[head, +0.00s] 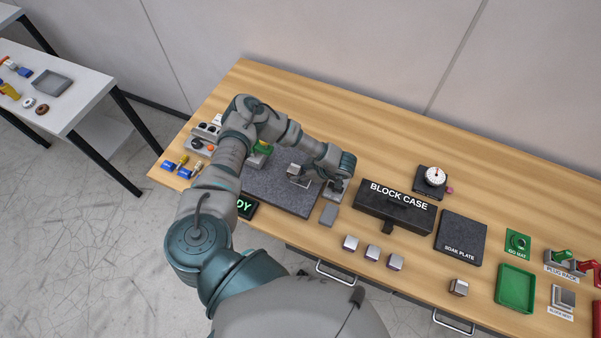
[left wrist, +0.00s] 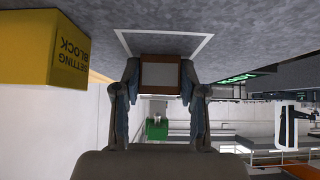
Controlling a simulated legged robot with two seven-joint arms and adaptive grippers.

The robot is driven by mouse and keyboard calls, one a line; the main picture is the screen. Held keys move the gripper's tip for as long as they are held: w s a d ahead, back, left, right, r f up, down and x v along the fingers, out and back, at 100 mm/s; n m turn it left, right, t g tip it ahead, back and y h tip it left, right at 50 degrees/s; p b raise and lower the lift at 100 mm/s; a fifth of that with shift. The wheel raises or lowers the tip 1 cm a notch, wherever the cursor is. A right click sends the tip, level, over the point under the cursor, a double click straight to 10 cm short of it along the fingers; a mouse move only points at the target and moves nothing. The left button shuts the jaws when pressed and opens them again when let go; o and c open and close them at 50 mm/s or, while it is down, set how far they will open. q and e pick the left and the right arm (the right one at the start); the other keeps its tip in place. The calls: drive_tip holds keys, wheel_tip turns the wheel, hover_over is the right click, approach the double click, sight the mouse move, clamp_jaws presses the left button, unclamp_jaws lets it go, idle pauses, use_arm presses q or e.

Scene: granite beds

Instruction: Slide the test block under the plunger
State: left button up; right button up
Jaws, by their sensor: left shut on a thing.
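My left gripper (head: 300,179) reaches low over the dark granite plate (head: 265,190) and points left along it. It is shut on the test block (head: 293,169), a small silvery block. In the left wrist view the block (left wrist: 160,75), with a grey face and brown edges, sits between the two fingers. A white square outline (left wrist: 122,36) is marked on the granite just ahead of the block. I cannot make out the plunger; my arm covers part of the plate's far side. My right gripper is not in view.
A yellow setting block (left wrist: 45,45) stands beside the outline. Several silvery blocks (head: 372,252) lie along the table front. The black block case (head: 395,212) and soak plate (head: 461,238) stand at right.

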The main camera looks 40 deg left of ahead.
sight(295, 169)
use_arm(q)
drive_tip(key=shift+s+a+p, duration=0.2)
drive_tip(key=shift+a, duration=0.55)
drive_tip(key=shift+s+a+p, duration=0.15)
drive_tip(key=shift+s+a, duration=0.05)
drive_tip(key=shift+a, duration=0.5)
drive_tip(key=shift+s+a+p, duration=0.3)
drive_tip(key=shift+a, duration=0.8)
drive_tip(key=shift+s+a+p, duration=0.25)
drive_tip(key=shift+a+p, duration=0.05)
drive_tip(key=shift+a, duration=0.8)
drive_tip(key=shift+s+a+p, duration=0.3)
drive_tip(key=shift+a, duration=0.8)
drive_tip(key=o, duration=1)
drive_tip(key=shift+p+v, duration=1.85)
drive_tip(key=shift+v, duration=1.2)
